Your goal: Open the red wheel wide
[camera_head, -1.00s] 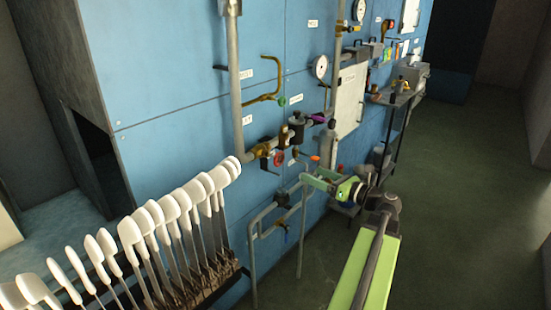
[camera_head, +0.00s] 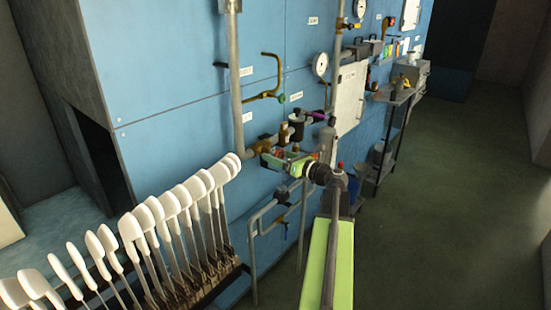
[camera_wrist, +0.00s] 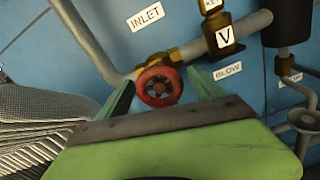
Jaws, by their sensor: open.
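The red wheel (camera_wrist: 159,86) shows in the wrist view on a brass valve on the grey pipe by the blue wall, below the INLET label (camera_wrist: 148,17). My gripper (camera_wrist: 160,84) is open, with one green finger on each side of the wheel in that view. I cannot tell whether the fingers touch it. In the head view my gripper (camera_head: 280,160) is at the pipe and hides the wheel.
A row of white sock boards (camera_head: 170,205) stands at the lower left. A grey pipe frame (camera_head: 278,215) stands below the valve. A brass valve marked V (camera_wrist: 220,35) and a dark cylinder (camera_wrist: 289,24) are close on the right. The floor at right is clear.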

